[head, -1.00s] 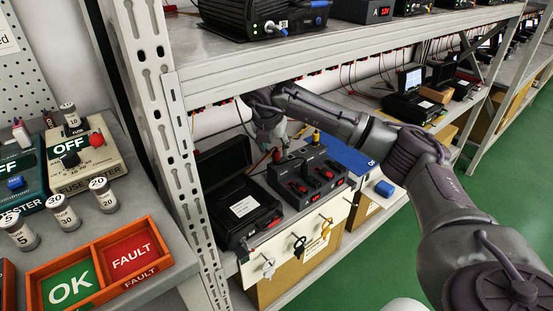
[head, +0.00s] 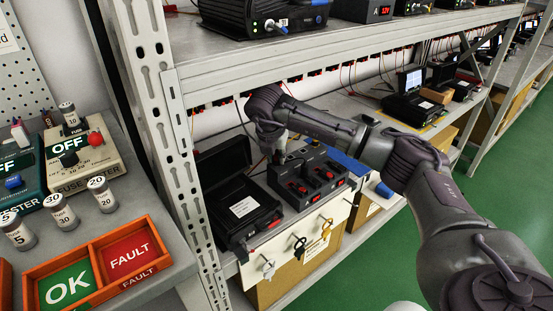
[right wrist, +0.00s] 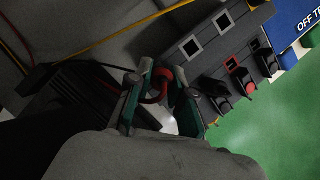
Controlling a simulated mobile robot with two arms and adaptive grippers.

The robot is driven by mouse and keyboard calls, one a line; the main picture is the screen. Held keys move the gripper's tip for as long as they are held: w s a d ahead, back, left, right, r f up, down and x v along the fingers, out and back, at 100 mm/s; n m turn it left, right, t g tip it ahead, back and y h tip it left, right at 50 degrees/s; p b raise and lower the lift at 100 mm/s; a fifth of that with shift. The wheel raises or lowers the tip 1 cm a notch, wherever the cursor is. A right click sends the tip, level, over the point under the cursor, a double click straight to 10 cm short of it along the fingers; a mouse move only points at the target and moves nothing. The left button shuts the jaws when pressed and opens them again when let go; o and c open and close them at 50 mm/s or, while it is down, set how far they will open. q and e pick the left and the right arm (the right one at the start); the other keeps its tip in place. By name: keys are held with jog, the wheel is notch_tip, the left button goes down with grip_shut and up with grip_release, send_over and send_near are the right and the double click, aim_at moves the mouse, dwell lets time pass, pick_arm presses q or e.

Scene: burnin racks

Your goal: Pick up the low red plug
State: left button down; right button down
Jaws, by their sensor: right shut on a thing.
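My right gripper (head: 279,157) is at the back of the lower shelf, just behind the dark module box (head: 312,181) with red switches. In the right wrist view my right gripper (right wrist: 160,98) has its greenish fingers shut around a red plug (right wrist: 156,84), with a red cable below it. The module box (right wrist: 222,48) shows to the right there, with square sockets, one framed in red, apart from the held plug. In the head view the plug is too small and hidden to make out clearly. My left gripper is out of view.
An open black case (head: 240,203) stands left of the module box. Keys (head: 299,244) hang on the white front panel. The upper shelf (head: 340,55) is above my right arm. An OK/FAULT tray (head: 150,270) sits on the left bench. Green floor is free at the right.

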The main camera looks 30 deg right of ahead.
aim_at(276, 153)
jog(key=shift+r, duration=0.1)
